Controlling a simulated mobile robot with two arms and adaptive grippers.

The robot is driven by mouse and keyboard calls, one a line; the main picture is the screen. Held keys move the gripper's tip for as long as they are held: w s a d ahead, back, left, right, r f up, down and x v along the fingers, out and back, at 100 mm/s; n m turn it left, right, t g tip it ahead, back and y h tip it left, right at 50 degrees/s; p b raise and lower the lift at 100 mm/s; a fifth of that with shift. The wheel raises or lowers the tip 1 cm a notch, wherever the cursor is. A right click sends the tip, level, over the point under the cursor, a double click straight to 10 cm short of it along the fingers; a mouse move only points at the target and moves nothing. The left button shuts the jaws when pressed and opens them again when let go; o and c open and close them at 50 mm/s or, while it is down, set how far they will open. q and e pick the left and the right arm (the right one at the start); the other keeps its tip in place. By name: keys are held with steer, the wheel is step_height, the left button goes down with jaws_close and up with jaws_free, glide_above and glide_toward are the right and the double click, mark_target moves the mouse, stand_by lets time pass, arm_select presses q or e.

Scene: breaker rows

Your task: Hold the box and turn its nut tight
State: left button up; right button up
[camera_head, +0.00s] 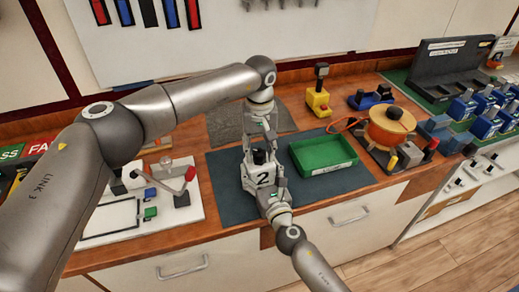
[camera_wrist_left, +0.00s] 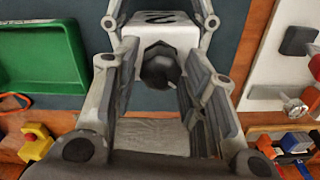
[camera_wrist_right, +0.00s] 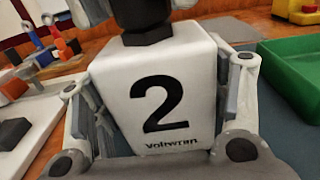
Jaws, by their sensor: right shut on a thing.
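The white box (camera_head: 262,176) marked with a black 2 stands on the dark mat. My right gripper (camera_wrist_right: 160,110) is shut on it, one finger on each side of its body. A dark nut (camera_wrist_left: 160,68) sits on top of the box and also shows at the top of the right wrist view (camera_wrist_right: 143,18). My left gripper (camera_wrist_left: 160,85) points down over the box from above. Its fingers are open, one on either side of the nut, with room between them. In the head view the nut (camera_head: 259,156) is partly hidden by the left gripper.
A green tray (camera_head: 322,139) lies on the mat (camera_head: 225,205) right of the box. A white board with a red-handled clamp (camera_head: 185,180) is at left. An orange round device (camera_head: 389,126) and a yellow block (camera_head: 318,102) stand at right and back. Blue breakers (camera_head: 462,107) stand far right.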

mark_target(259, 151)
arm_select(q)
steer(key=shift+o, duration=0.6)
arm_select(e)
steer(key=shift+f, duration=0.1)
arm_select(q)
step_height(259, 151, up, 12)
stand_by(0.5)
arm_select(e)
steer(key=o, duration=1.4)
steer(key=shift+s, duration=0.1)
